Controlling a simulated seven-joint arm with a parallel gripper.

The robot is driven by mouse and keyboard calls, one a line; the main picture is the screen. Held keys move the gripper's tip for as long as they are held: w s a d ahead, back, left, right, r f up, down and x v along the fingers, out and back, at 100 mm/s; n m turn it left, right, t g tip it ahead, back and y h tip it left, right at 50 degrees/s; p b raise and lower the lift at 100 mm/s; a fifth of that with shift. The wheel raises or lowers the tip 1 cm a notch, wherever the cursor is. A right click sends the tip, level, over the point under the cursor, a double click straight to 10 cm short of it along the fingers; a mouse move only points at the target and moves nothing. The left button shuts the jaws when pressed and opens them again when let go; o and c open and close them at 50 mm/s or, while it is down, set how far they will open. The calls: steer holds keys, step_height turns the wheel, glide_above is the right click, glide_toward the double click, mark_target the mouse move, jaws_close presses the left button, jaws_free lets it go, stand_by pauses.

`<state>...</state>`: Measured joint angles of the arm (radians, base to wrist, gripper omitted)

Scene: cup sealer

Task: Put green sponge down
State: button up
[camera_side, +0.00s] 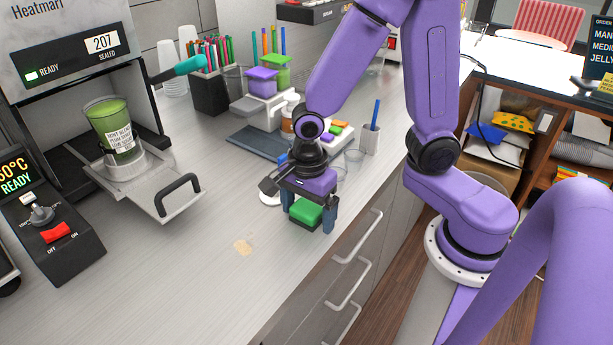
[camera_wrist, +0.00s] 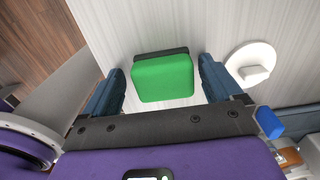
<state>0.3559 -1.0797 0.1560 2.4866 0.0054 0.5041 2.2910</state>
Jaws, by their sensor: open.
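The green sponge (camera_side: 306,212) sits near the counter's front edge, between the fingers of my gripper (camera_side: 308,222). In the wrist view the green sponge (camera_wrist: 163,77) has a dark strip along its far side. My gripper (camera_wrist: 160,82) is open there, with a gap between each blue finger and the sponge. The sponge appears to rest on the counter (camera_side: 200,270), but its underside is hidden.
A round white piece (camera_wrist: 251,66) is right of the sponge in the wrist view. The cup sealer (camera_side: 75,60) holds a green cup (camera_side: 112,130) on its pulled-out tray. The front-left counter is clear.

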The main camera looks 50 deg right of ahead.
mark_target(307, 207)
step_height(307, 207, up, 11)
steer(key=s+d+n, duration=0.1)
steer(key=s+n, duration=0.3)
steer(key=n, duration=0.6)
steer(key=s+d+f+n, duration=0.1)
steer(key=s+n, duration=0.3)
steer(key=n, duration=0.6)
steer(key=s+d+f+n, duration=0.1)
steer(key=s+n, duration=0.3)
steer(key=n, duration=0.6)
steer(key=shift+s+d+n, duration=0.3)
steer(key=shift+s+d, duration=0.1)
steer(key=shift+d, duration=0.5)
